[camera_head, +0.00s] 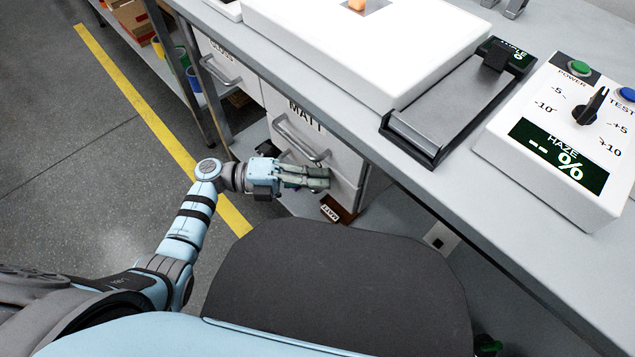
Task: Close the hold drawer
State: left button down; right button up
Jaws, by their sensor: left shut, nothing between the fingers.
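My left gripper (327,178) is shut and empty, its fingers pointing right, in front of the lower part of the white drawer unit under the bench. The drawer labelled MATT (322,133) has a grey bar handle (300,138) just above my fingers. No label reading HOLD can be made out. The area below the MATT drawer is partly hidden by my gripper and dark body panel. A brown item with a small white label (331,212) shows just below my fingers. I cannot tell how far any drawer there stands out. My right gripper is not in view.
Another drawer handle (222,70) is at the upper left. A grey bench (440,190) overhangs the drawers, carrying a white light panel (370,45), a black-edged tray (455,105) and a haze meter (560,140). A yellow floor line (140,105) crosses open floor at left.

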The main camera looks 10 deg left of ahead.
pick_arm(q)
jog(key=shift+w, duration=0.1)
jog(key=shift+s+a, duration=0.2)
jog(key=shift+s, duration=0.05)
jog(key=s+a, duration=0.4)
jog(key=a, duration=0.7)
jog(key=shift+s+a, duration=0.4)
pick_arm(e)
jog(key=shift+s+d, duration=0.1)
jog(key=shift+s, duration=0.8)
